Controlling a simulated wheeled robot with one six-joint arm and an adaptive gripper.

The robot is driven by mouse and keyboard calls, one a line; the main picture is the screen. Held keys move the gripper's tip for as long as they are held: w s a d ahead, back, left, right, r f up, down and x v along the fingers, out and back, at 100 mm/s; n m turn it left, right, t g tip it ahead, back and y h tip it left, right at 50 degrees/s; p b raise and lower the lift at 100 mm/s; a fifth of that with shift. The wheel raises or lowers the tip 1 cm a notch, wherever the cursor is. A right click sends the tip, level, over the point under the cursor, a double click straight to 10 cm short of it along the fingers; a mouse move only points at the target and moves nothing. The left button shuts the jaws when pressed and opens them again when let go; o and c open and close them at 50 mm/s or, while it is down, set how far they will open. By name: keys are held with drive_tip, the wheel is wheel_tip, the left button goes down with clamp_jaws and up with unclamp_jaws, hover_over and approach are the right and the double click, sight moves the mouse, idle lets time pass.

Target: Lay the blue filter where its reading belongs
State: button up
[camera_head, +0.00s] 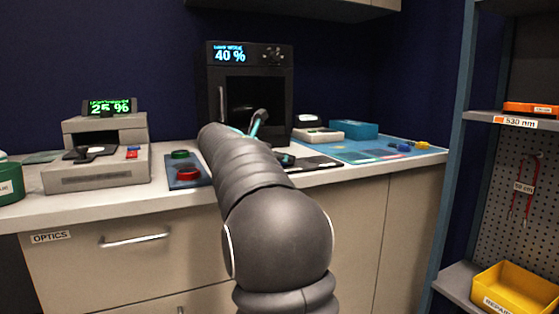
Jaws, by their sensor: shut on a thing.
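My gripper (258,124) is small in the view, above the counter in front of the black cabinet, partly hidden by my own arm. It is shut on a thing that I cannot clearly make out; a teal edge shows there. I cannot tell whether this is the blue filter. A small blue piece (400,147) lies on the blue mat (345,149) at the right. A beige meter (95,170) at the left has a green display (110,106) reading 25 %. The black cabinet (247,60) has a display reading 40 %.
A green ring (180,154) and a red ring (187,174) lie on a dark blue mat. A shelf rack with a yellow bin (515,288) stands at the right.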

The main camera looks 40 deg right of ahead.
drive_tip(key=shift+f, duration=0.1)
drive_tip(key=o, duration=1.3)
drive_tip(key=shift+c, duration=0.2)
drive_tip(key=shift+r, duration=0.2)
drive_tip(key=v, duration=1.2)
